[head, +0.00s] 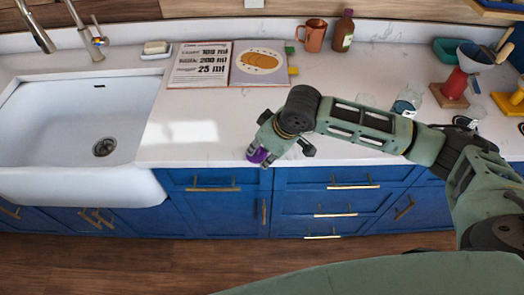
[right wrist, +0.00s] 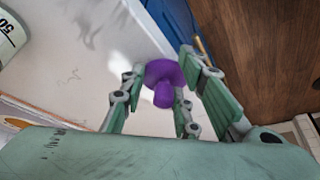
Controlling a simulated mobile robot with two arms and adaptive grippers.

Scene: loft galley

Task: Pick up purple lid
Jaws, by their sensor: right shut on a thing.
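The purple lid (right wrist: 165,80) is a round disc with a knob, seen between the fingers of my right gripper (right wrist: 158,98) in the right wrist view. In the head view the lid (head: 258,156) shows as a small purple patch under my right gripper (head: 265,158), at the front edge of the white counter. My right gripper is shut on the lid. Whether the lid is clear of the counter I cannot tell. My left gripper is not in view.
A white sink (head: 70,120) lies to the left. An open recipe book (head: 205,76), a copper mug (head: 312,35) and a brown bottle (head: 343,31) are at the back. A glass jar (head: 407,102) and a red stand (head: 454,86) are at the right. The front counter left of the gripper is clear.

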